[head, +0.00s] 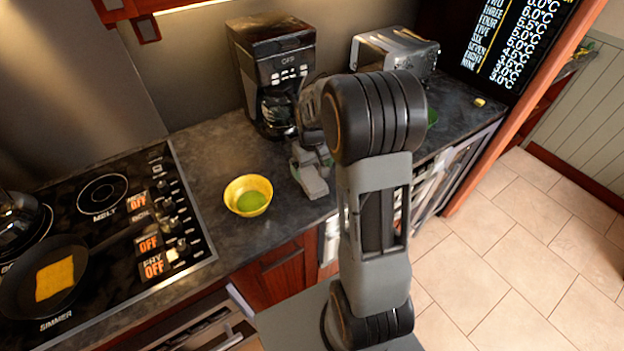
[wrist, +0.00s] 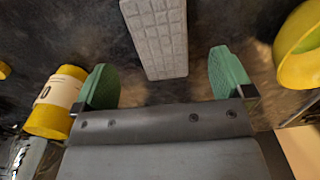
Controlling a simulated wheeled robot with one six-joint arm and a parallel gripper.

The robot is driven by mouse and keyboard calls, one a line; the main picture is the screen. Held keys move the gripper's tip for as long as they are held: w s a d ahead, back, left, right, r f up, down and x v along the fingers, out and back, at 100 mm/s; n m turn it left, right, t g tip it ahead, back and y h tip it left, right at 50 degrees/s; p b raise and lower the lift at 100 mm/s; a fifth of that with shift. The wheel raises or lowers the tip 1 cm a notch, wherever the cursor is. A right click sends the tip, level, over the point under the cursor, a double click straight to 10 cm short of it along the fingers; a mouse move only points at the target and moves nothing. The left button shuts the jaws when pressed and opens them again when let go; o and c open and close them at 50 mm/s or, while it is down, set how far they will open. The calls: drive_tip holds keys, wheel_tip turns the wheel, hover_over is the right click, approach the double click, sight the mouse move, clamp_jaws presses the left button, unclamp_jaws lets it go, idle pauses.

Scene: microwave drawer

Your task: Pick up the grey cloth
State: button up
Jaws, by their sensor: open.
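The grey cloth (wrist: 158,38) shows in the wrist view as a pale, flat, elongated piece with a grid texture, lying on the dark counter. Its top end is cut off by the picture edge. My gripper (wrist: 162,66) is open, with one green fingertip on either side of the cloth's near end and a gap on both sides. Nothing is held. In the head view my arm hides part of the counter. A grey shape right of the yellow bowl is partly covered there, and I cannot tell cloth from gripper in it.
A yellow bowl (head: 248,196) stands on the counter, left of my arm. A yellow cylinder (wrist: 54,104) is close to the left fingertip in the wrist view. A coffee maker (head: 272,70) and toaster (head: 396,50) stand behind. The stove (head: 105,225) with a pan is at left.

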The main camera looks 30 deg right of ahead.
sight(311, 177)
drive_tip(key=shift+w+f+p, duration=0.2)
drive_tip(key=shift+f+p, duration=0.6)
drive_tip(key=shift+f, duration=2.05)
drive_tip(key=shift+a, duration=0.1)
drive_tip(key=shift+c, duration=0.4)
drive_tip(key=c, duration=0.9)
